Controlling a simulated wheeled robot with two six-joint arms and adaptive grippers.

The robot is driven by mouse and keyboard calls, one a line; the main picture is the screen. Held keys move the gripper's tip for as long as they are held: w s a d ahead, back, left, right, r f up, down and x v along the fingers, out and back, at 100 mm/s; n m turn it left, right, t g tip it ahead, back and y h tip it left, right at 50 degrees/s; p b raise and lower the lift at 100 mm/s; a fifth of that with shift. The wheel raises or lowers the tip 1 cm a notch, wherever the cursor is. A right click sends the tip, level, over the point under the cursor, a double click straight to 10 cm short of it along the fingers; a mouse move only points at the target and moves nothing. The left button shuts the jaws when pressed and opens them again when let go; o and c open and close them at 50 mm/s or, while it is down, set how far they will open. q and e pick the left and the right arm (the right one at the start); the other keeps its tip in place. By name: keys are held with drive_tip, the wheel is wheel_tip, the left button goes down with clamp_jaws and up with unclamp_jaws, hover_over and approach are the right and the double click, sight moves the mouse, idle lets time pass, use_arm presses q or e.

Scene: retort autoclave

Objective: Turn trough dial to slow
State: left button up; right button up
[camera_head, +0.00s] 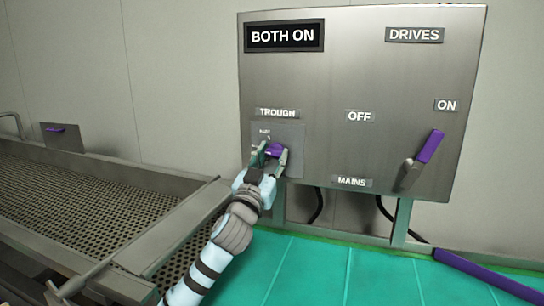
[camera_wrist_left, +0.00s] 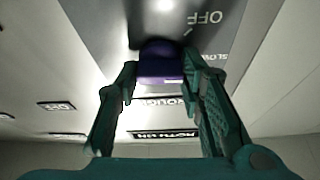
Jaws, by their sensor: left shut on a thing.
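The trough dial (camera_head: 274,150) is a purple knob on a small grey plate below the TROUGH label (camera_head: 277,113), at the lower left of the steel panel. My left gripper (camera_head: 271,157) is at the dial, with a finger on each side of it. In the left wrist view the purple dial (camera_wrist_left: 160,62) sits between the two green fingers of my left gripper (camera_wrist_left: 163,85). The words OFF and SLOW show on the plate in that view, upside down. The dial's exact pointing direction cannot be told. My right gripper is not in view.
The steel panel (camera_head: 330,75) also bears a BOTH ON sign (camera_head: 284,35) and a purple-handled mains lever (camera_head: 430,146) at its right, near the ON label. A perforated trough (camera_head: 75,200) lies to the left. A green floor (camera_head: 330,275) is below.

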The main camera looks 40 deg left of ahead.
use_arm(q)
drive_tip(key=shift+f, duration=0.2)
drive_tip(key=o, duration=1.2)
drive_tip(key=shift+a, duration=0.1)
drive_tip(key=shift+c, duration=0.2)
drive_tip(key=v, duration=1.2)
drive_tip(key=shift+r, duration=0.1)
